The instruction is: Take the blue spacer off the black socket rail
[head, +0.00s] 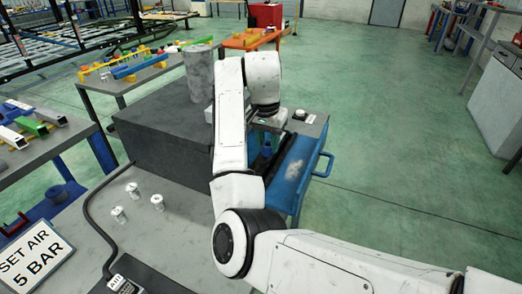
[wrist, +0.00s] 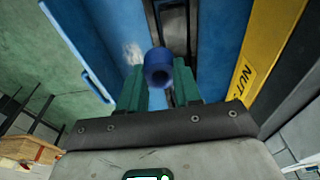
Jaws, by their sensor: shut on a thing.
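The blue spacer (wrist: 158,68) is a short ring with a dark hole, held between the green fingers of my gripper (wrist: 160,88) in the wrist view. My gripper is shut on it. The black socket rail (wrist: 175,28) runs behind the spacer, in a dark slot beside blue metal. I cannot tell whether the spacer still touches the rail. In the head view the spacer shows small and dark blue (head: 266,150) under my wrist, and my arm hides much around it.
A blue cart (head: 297,168) with a side handle stands under my gripper. A yellow strip (wrist: 268,48) with lettering lies right of the rail. A dark grey block (head: 160,130) and several pale metal pieces (head: 132,190) sit to the left. Green floor right is clear.

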